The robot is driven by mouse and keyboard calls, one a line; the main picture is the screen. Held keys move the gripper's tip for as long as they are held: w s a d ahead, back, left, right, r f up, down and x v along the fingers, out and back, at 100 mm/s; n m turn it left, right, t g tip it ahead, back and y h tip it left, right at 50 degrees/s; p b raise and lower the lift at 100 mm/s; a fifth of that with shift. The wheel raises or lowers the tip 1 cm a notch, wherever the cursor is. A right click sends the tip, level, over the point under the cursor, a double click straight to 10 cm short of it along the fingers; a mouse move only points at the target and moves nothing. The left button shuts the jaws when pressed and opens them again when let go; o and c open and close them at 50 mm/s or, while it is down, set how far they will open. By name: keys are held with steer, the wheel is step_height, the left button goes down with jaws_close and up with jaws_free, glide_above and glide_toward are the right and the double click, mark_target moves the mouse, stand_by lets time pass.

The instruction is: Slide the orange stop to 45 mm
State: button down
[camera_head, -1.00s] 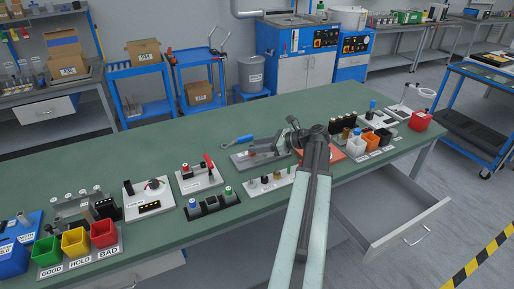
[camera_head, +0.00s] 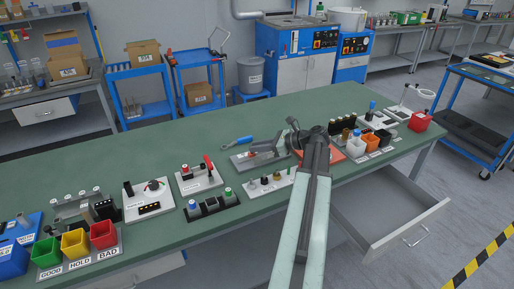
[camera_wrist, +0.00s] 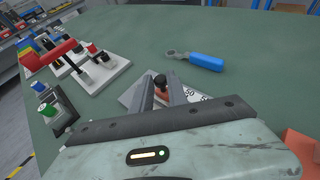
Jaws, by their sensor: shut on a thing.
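The slide fixture is a grey plate (camera_head: 246,159) in the middle of the bench. In the wrist view its pale scale (camera_wrist: 204,99) shows printed numbers, one reading 50, partly covered by my fingers. The stop (camera_wrist: 160,80) shows there as a small dark knob with a reddish-orange part. My gripper (camera_wrist: 162,92) is over the plate with its two fingers around the knob, shut on it. My gripper also shows from behind in the head view (camera_head: 288,146). The fingers hide the stop's lower part, and I cannot read its position on the scale.
A blue-handled tool (camera_wrist: 205,62) lies just beyond the plate. An orange pad (camera_head: 332,156) is to the right. Fixtures with a red lever (camera_head: 208,165) and coloured knobs (camera_head: 228,192) stand to the left. An open drawer (camera_head: 395,225) juts out at front right.

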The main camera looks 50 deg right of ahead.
stand_by(0.7)
steer(key=shift+d, duration=0.3)
steer(key=c, duration=1.3)
jaws_free()
steer(key=shift+s, duration=0.1)
steer(key=p+v, duration=0.1)
steer(key=v, duration=0.2)
steer(key=p+v, duration=0.2)
steer(key=v, duration=0.2)
steer(key=shift+a+r, duration=0.1)
steer(key=shift+r, duration=0.1)
steer(key=shift+s, duration=0.25)
